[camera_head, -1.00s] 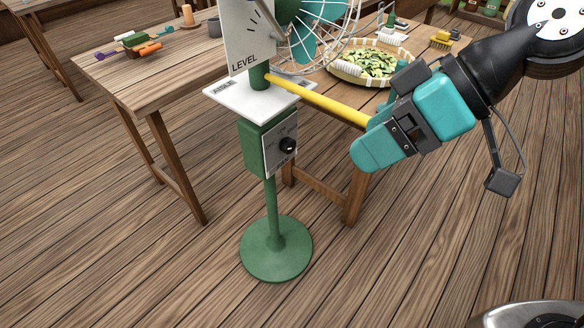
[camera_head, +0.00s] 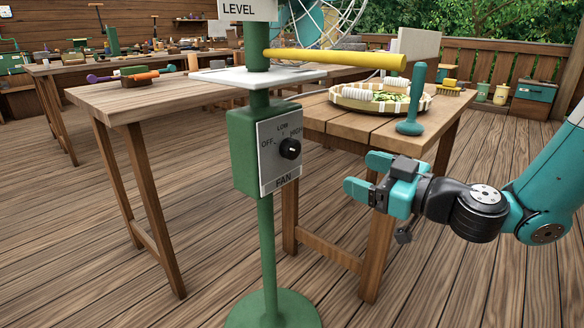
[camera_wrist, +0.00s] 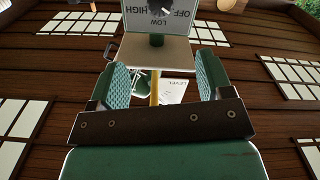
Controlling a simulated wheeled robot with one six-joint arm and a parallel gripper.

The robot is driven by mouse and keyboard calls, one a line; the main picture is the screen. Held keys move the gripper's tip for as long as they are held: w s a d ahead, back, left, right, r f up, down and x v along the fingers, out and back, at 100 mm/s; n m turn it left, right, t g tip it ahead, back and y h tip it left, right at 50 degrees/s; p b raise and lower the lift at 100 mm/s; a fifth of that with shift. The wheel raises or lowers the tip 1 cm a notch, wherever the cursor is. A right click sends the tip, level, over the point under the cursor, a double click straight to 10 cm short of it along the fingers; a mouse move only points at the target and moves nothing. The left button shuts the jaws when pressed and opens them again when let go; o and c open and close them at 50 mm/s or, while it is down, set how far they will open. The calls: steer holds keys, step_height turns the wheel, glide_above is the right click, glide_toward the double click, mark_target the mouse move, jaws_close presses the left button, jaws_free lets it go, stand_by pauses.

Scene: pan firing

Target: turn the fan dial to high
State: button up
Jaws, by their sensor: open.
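The fan dial (camera_head: 290,148) is a round black knob on a grey plate (camera_head: 275,166) marked OFF, LOW, HIGH and FAN. The plate is on the green control box (camera_head: 241,152) of the fan's stand. I cannot tell which mark the knob points to. My gripper (camera_head: 361,173) is open and empty, to the right of the dial and slightly lower, apart from it, with its fingers towards the box. In the wrist view, the dial plate (camera_wrist: 150,14) appears upside down at the top, beyond my open fingers (camera_wrist: 165,78).
A yellow bar (camera_head: 340,58) juts right from the stand above the box, below the LEVEL sign (camera_head: 246,10). A white shelf (camera_head: 225,76) is under it. Behind stands a wooden table (camera_head: 345,125) with a round tray (camera_head: 352,102) and a teal-handled tool (camera_head: 413,100).

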steer(key=p, duration=0.7)
glide_toward(295, 150)
steer(key=p+x, duration=0.1)
steer(key=x, duration=1)
steer(key=shift+w, duration=0.1)
steer(key=shift+d, duration=0.1)
steer(key=c, duration=0.9)
